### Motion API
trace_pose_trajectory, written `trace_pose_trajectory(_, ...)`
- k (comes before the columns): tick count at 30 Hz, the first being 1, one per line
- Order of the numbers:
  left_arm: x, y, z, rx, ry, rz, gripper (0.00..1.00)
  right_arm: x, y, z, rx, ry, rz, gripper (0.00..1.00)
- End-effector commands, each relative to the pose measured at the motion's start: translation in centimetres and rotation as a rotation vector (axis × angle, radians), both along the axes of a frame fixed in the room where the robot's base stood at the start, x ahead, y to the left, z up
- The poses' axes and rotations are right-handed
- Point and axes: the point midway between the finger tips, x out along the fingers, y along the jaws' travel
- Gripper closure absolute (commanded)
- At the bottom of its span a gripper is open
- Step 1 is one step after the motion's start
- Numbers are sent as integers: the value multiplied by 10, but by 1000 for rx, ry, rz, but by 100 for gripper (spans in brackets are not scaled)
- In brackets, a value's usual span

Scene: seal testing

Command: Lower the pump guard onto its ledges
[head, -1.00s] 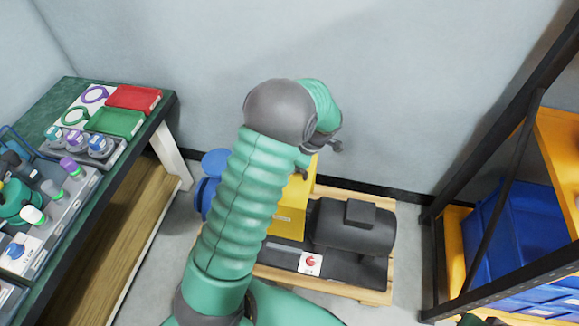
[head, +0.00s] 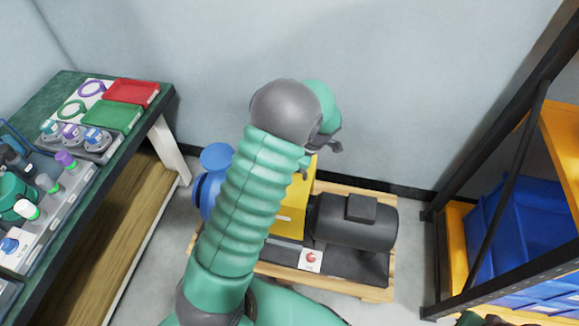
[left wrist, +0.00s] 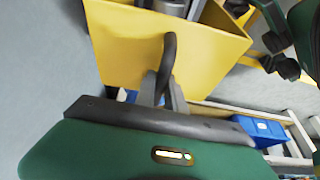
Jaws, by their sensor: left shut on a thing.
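The pump guard is a yellow box-like cover (head: 291,217), partly hidden behind my left arm in the head view. It is over the middle of the machine, between the blue pump (head: 212,178) and the black motor (head: 355,222). In the left wrist view the yellow guard (left wrist: 130,55) is large, with a dark looped handle (left wrist: 169,50). My left gripper (left wrist: 166,88) is shut on this handle. The ledges are hidden, so I cannot tell whether the guard touches them. Only a dark part of my right arm shows at the bottom right of the head view; its jaws are unclear.
The machine stands on a wooden pallet (head: 375,294). A green-topped bench (head: 150,112) with trays and bottles is at the left. A black-framed rack (head: 433,235) with blue crates (head: 515,240) stands close at the right. A bare wall is behind.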

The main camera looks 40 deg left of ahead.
Motion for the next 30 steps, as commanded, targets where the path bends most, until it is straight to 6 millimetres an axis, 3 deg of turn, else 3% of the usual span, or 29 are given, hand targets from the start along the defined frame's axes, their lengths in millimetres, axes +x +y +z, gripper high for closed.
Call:
trace_pose_trajectory(10,1,0,-20,1,-2,-1,100,0,0,-14,0,0,0,100)
trace_pose_trajectory(23,1,0,-22,1,-2,0,100,0,0,-15,0,0,0,100)
trace_pose_trajectory(30,1,0,-34,2,-1,-1,100,0,0,-22,0,0,0,100)
